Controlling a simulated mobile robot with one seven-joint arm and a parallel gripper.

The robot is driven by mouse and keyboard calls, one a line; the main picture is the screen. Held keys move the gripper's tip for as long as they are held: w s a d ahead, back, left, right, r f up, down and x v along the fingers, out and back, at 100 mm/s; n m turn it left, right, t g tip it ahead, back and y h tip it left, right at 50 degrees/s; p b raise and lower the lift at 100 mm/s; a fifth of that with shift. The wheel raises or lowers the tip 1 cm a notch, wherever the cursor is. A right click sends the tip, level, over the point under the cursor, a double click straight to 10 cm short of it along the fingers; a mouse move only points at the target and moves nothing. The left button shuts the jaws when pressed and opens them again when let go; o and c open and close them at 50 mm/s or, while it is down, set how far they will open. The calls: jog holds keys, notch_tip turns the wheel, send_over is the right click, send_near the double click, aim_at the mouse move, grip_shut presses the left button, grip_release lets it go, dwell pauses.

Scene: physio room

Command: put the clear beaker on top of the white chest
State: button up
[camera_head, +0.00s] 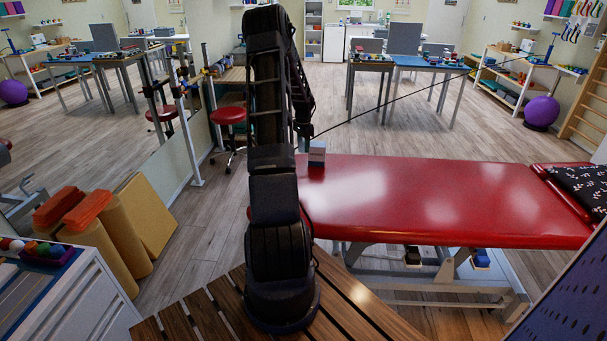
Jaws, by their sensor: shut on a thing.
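The gripper is small and partly hidden by my arm. It is shut on a small pale, bluish see-through thing (304,145), which looks like the clear beaker; its outline is hard to make out, and I cannot tell whether it touches the couch. A white chest (88,295) with drawers stands at the lower left, partly cut off by the frame.
Colored balls in a purple tray (50,256) occupy part of the chest top. Tan rolls (122,240) with orange pieces stand behind the chest. A slatted wooden bench (350,310) lies in front.

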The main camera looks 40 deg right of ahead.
aim_at(303, 177)
notch_tip(303, 177, down, 15)
dwell(0.6)
jog(key=shift+f, duration=0.15)
jog(key=o, duration=1)
